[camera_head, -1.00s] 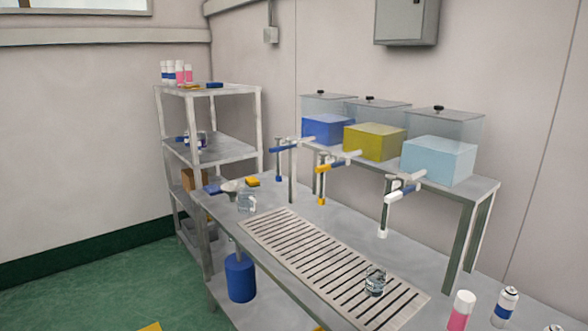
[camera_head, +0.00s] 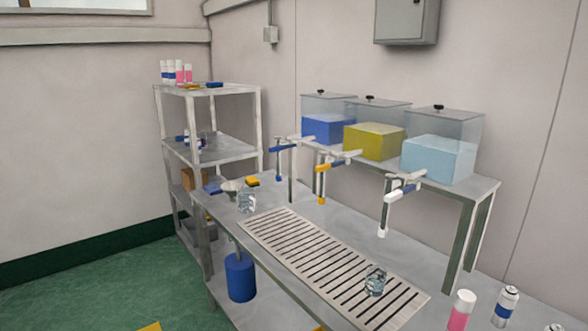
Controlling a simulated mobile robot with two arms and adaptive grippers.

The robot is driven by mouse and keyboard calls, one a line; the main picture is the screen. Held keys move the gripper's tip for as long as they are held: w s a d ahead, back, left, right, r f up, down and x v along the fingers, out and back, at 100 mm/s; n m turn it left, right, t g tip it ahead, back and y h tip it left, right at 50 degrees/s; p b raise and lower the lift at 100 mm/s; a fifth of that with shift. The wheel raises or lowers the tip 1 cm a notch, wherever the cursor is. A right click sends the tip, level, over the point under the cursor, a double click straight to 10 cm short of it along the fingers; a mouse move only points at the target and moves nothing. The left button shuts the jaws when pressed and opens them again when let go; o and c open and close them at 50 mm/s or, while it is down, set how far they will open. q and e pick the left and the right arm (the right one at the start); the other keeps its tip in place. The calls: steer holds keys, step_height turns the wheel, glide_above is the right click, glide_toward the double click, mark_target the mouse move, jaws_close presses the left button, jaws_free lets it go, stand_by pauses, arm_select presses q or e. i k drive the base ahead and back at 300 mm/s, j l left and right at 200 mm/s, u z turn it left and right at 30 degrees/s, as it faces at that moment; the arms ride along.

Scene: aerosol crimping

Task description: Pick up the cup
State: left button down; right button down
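A small clear cup (camera_head: 375,281) stands on the slotted drain grate (camera_head: 285,228) set in the metal table, near the grate's right end. A second clear vessel (camera_head: 246,199) stands at the far left of the table, beside a pale funnel-like piece; I cannot tell whether it is also a cup. Neither of my grippers shows in the head view, and nothing touches the cup.
Three clear tanks with blue (camera_head: 328,129), yellow (camera_head: 374,141) and light blue (camera_head: 439,160) contents stand on a raised shelf with taps over the table. A pink can (camera_head: 461,310) and a white-blue can (camera_head: 505,306) stand front right. A shelf rack (camera_head: 210,154) stands left.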

mark_target(376, 274)
steer(key=z, duration=1.7)
steer(key=i+l+u, duration=0.15)
steer(key=u, duration=0.2)
steer(key=i+l+u, duration=0.15)
steer(key=u, duration=0.2)
steer(key=l+u, duration=0.4)
steer(key=i+j, duration=0.05)
steer(key=j, duration=0.05)
